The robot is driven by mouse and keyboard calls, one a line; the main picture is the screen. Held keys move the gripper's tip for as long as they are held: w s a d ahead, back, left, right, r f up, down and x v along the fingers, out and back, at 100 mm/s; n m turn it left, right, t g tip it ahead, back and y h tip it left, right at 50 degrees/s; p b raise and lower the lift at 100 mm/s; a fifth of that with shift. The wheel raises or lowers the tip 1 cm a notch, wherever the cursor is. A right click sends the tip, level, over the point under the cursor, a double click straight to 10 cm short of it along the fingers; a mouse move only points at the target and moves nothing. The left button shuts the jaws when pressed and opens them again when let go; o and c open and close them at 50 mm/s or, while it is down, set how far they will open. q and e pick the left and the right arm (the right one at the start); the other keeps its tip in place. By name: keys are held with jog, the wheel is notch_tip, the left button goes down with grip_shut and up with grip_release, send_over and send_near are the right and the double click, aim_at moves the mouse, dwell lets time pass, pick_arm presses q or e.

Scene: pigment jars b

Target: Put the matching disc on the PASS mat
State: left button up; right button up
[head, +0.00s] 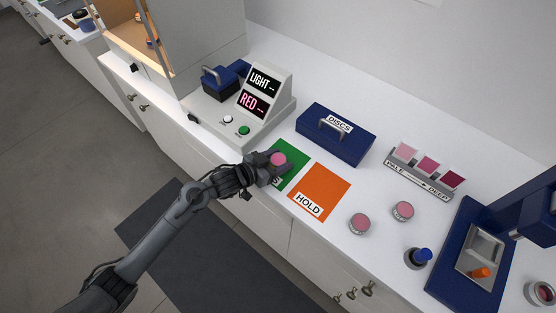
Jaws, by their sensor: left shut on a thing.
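My left gripper (266,169) is shut on a pink disc (278,159). It holds the disc over the green mat (294,174), and the gripper hides most of that mat's lettering. I cannot tell whether the disc touches the mat. Two more pink round pieces, in pale rims, lie on the counter to the right: one (359,223) nearer and one (403,211) farther right. The orange HOLD mat (320,191) lies beside the green mat, with nothing on it. My right gripper is not in view.
A meter (262,107) showing LIGHT and RED stands behind the green mat. A blue DISCS box (335,136) is shut behind the mats. A PALE to DEEP swatch stand (421,173) is at right.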

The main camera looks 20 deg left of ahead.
pick_arm(q)
jog(key=o, duration=0.7)
jog(key=shift+f, duration=0.2)
jog(key=shift+c, duration=0.2)
jog(key=o, duration=0.5)
jog(key=shift+c, duration=0.2)
jog(key=shift+r, duration=0.2)
